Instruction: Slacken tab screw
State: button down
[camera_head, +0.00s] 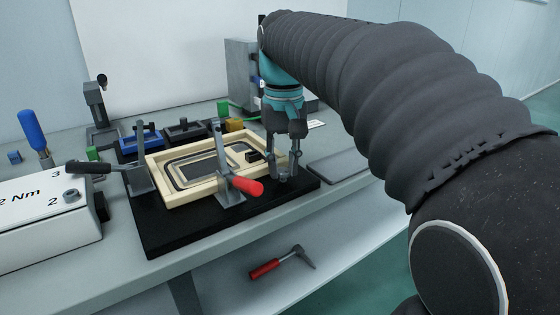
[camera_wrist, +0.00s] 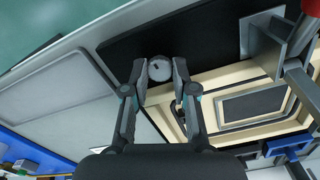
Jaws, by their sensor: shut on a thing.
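The tab screw is a round grey knob (camera_wrist: 160,71) with a dark mark on its top, at the edge of the cream panel frame (camera_wrist: 215,82). My gripper (camera_wrist: 159,68) is shut on it from both sides in the wrist view. In the head view my gripper (camera_head: 286,172) points down at the right end of the cream frame (camera_head: 187,193), and its fingers mostly hide the screw. The frame lies on a black base plate (camera_head: 150,235).
A clamp with a red handle (camera_head: 245,185) stands at the frame's front, and a black-handled clamp (camera_head: 90,168) at its left. A white torque box (camera_head: 40,225) is far left. A red-handled tool (camera_head: 268,267) lies on the lower shelf. A flat grey tray (camera_head: 340,167) lies right.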

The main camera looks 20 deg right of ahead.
aim_at(282, 170)
jog(key=n, duration=0.4)
jog(key=shift+n, duration=0.3)
jog(key=n, duration=1)
jog(key=shift+n, duration=2.9)
jog(key=c, duration=1.2)
grip_release()
jog(key=shift+r, duration=0.1)
notch_tip(282, 170, up, 12)
